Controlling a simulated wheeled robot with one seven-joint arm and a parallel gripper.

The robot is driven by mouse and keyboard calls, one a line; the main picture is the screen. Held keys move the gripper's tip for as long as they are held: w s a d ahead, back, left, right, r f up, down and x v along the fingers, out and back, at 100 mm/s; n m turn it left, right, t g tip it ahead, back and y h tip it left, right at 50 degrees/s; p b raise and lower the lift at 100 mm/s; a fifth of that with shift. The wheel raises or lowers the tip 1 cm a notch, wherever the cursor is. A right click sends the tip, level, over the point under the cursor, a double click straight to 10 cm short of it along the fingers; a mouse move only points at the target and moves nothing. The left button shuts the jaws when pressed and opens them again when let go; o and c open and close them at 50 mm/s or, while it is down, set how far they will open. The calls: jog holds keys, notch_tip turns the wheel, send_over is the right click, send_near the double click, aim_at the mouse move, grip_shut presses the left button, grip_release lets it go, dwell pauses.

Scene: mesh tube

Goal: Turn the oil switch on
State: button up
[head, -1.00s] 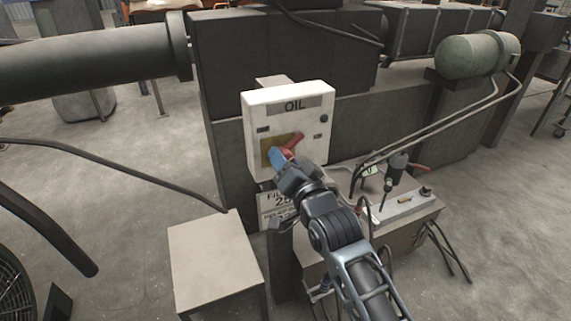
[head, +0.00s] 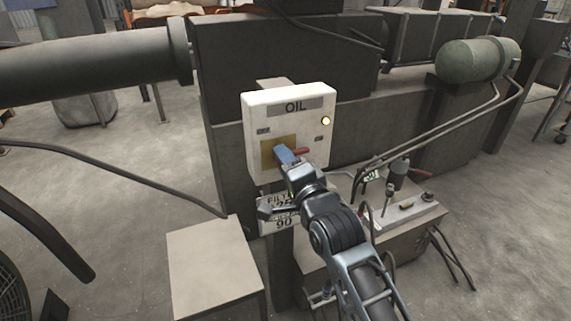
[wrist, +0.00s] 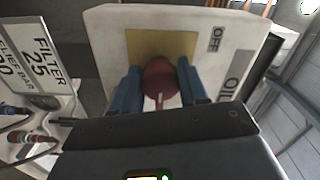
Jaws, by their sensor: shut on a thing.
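The white oil box (head: 258,103) is marked OIL and stands in the middle of the head view. Its red switch handle (head: 303,151) sits on a yellow plate (head: 267,153) and points nearly level to the right. The round lamp (head: 326,121) at the box's upper right glows. My gripper (head: 287,156) is at the handle and partly hides it. In the wrist view, the blue fingers of my gripper (wrist: 160,88) are shut on the red handle (wrist: 159,76), one on each side. An OFF label (wrist: 216,40) shows beside the yellow plate.
A filter sign (head: 279,203) hangs just below the box, partly behind my arm. A pale-topped stand (head: 212,256) is at the lower left. A control panel (head: 408,207) with levers and cables is at the right. Dark machinery (head: 232,60) stands behind.

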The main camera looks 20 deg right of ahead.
jog(key=shift+f, duration=0.1)
dwell(0.3)
jog(key=o, duration=1)
jog(key=shift+s+b, duration=0.55)
jog(key=shift+s, duration=3.35)
jog(key=s+f+n+g, duration=0.1)
jog(key=s+f+n, duration=0.3)
jog(key=s, duration=0.6)
jog(key=s+f+n, duration=0.3)
jog(key=s+f, duration=0.1)
jog(key=s, duration=0.6)
jog(key=s+r+n, duration=0.1)
jog(key=s+n, duration=0.1)
jog(key=s, duration=0.5)
jog(key=s+r+n+g, duration=0.1)
jog(key=s+n, duration=0.2)
jog(key=s, duration=0.4)
jog(key=s+r+n+g, duration=0.1)
jog(key=s+r+n, duration=0.1)
jog(key=s, duration=0.5)
jog(key=shift+s+d+n, duration=0.15)
jog(key=shift+s+n, duration=0.25)
jog(key=shift+n, duration=0.3)
